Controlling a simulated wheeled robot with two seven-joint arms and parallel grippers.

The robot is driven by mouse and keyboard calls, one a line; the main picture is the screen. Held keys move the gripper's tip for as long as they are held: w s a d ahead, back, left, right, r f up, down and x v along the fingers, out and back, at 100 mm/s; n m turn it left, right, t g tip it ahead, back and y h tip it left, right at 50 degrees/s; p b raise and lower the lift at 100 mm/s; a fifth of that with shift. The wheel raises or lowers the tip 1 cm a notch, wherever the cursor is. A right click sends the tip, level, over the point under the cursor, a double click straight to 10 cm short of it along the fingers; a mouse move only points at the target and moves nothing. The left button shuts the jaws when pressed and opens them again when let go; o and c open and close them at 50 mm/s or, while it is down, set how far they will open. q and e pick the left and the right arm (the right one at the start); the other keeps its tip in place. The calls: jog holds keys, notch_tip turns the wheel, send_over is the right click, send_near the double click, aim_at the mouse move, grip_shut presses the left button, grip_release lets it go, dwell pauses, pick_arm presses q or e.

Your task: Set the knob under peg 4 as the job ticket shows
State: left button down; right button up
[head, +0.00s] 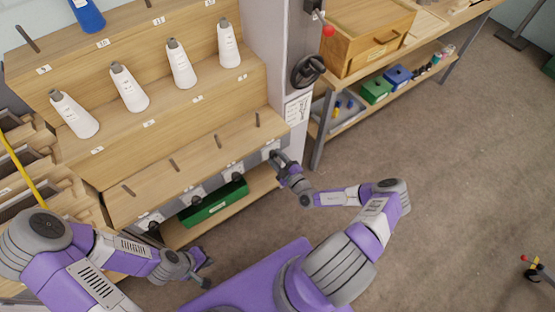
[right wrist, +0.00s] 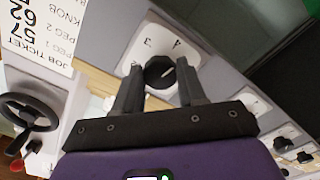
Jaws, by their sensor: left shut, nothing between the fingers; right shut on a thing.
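The job ticket (head: 298,108) is on the post at the right of the rack. Part of it shows upside down in the right wrist view (right wrist: 38,28), with "57" and "62"; the knob line is cut off. My right gripper (head: 275,157) is shut on the black knob (right wrist: 160,71) at the right end of the front rail. Its white dial plate (right wrist: 135,62) shows a 3 and a 4; the fingers hide its lower part, and I cannot tell the pointer's direction. The rightmost peg (head: 257,120) stands above. My left gripper (head: 203,271) is shut and empty, low in front of the rack.
Other knobs (head: 197,202) line the rail to the left. A green bin (head: 214,203) sits below. A black handwheel (head: 308,70) and red-tipped lever (head: 328,30) are on the post.

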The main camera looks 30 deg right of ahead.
jog(key=m+b, duration=0.1)
jog(key=m, duration=0.4)
jog(key=shift+a+f+m+b, duration=0.1)
jog(key=shift+a+m+b, duration=0.05)
jog(key=shift+m+b, duration=0.65)
jog(key=shift+m, duration=1.5)
jog(key=o, duration=1.1)
jog(key=shift+c, duration=0.2)
jog(key=shift+s, duration=0.1)
jog(key=s+p, duration=0.1)
jog(key=s, duration=0.6)
jog(key=shift+s+d, duration=0.2)
jog(key=shift+d, duration=0.1)
